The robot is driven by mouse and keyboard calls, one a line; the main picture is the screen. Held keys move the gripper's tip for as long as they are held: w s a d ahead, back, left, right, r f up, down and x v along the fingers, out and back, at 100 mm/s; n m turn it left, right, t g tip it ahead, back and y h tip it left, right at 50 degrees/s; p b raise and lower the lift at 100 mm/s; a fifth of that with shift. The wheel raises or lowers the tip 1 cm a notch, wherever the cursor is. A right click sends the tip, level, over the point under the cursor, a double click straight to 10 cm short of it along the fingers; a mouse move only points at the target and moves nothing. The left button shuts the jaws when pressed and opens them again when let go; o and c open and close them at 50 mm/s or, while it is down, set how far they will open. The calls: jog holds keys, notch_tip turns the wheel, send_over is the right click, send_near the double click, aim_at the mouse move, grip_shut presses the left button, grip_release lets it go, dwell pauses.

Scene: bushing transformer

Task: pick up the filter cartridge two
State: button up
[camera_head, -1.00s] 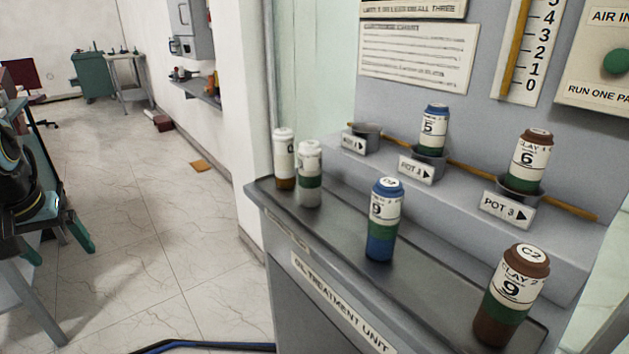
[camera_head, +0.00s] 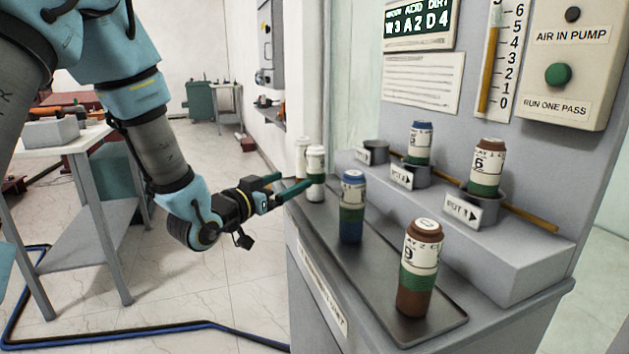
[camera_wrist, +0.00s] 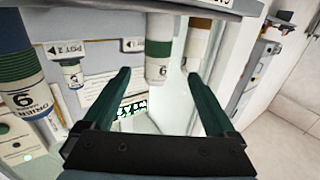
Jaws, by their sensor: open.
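I cannot tell from the labels which cartridge is number two. A white cartridge with a green band (camera_head: 316,178) stands upright at the left end of the tray. My gripper (camera_head: 290,184) is open and empty beside it, coming from the left. In the wrist view this cartridge (camera_wrist: 159,48) shows ahead, between the lines of the two dark green fingers (camera_wrist: 157,78), apart from them. Another white cartridge (camera_head: 302,150) stands behind it, partly hidden. A blue-topped cartridge (camera_head: 352,208) and a brown-topped one (camera_head: 419,270) stand further right on the tray.
The dark tray (camera_head: 380,290) lies on the grey treatment unit. A raised ledge behind it holds labelled pots, with a blue-topped cartridge (camera_head: 420,143) and a brown-topped one (camera_head: 488,168) in two of them. A grey table (camera_head: 85,205) stands left.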

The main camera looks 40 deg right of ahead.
aim_at(310, 170)
jog(key=p+x, duration=0.1)
jog(key=x, duration=0.4)
jog(key=shift+d, duration=0.1)
jog(key=x, duration=0.1)
jog(key=p+x, duration=0.2)
jog(key=x, duration=0.1)
jog(key=shift+s+d+r, duration=0.15)
jog(key=shift+s+r, duration=0.05)
jog(key=shift+r, duration=0.1)
jog(key=shift+w+d+f+p, duration=0.15)
jog(key=shift+d+p, duration=0.2)
jog(key=shift+d, duration=0.2)
jog(key=shift+c, duration=0.3)
grip_shut()
